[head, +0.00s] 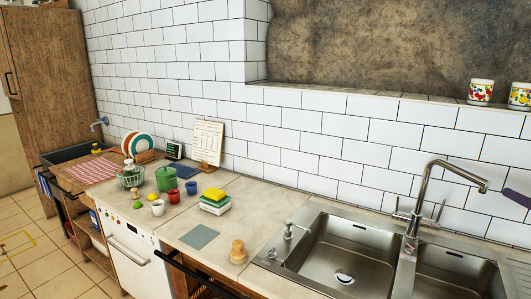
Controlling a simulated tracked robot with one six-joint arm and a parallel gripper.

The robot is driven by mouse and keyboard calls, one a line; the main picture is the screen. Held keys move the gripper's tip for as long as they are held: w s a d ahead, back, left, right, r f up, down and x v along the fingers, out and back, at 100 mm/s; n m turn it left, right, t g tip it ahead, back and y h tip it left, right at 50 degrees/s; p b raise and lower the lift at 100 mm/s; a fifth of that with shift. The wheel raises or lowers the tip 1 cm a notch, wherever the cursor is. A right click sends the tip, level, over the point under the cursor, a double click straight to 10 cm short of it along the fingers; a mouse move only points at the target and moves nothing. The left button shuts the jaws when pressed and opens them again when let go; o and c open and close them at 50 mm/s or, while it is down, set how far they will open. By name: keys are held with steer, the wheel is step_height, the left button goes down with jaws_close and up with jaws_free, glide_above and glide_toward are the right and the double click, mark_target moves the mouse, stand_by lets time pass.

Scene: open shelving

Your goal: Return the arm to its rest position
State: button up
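My arm and my gripper do not show in the head view, so I cannot see the arm's pose or whether the gripper holds anything. The view looks down along a kitchen counter (262,199) against a white tiled wall (180,75).
A steel double sink (345,262) with a tall tap (428,190) is at right. A green pot (166,179), red mug (172,196), white cup (158,208), stacked sponges (214,205) and wooden piece (238,252) stand on the counter. The tiled floor (40,265) at left is clear.

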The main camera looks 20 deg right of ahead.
steer(key=s+d+f+m+g+h, duration=0.4)
steer(key=s+d+f+g+h, duration=0.25)
steer(key=d+g+h, duration=0.2)
steer(key=w+a+f+n+g+y, duration=0.1)
steer(key=w+a+f+g+y, duration=0.15)
steer(key=a, duration=1.05)
steer(key=w+a+f+n+g+y, duration=0.15)
steer(key=w+a, duration=0.25)
steer(key=a, duration=0.9)
steer(key=w+a+f+g+y, duration=0.2)
steer(key=w+a+f+y, duration=0.1)
steer(key=a, duration=1)
steer(key=s+a+r+n+t+y, duration=0.1)
steer(key=a+n+y, duration=0.2)
steer(key=a, duration=1.8)
steer(key=s+a+r+n+t+y, duration=0.1)
steer(key=a+n, duration=0.5)
steer(key=a, duration=1.5)
steer(key=shift+s+t+y, duration=0.4)
steer(key=shift+t+y, duration=0.05)
steer(key=shift+y, duration=0.5)
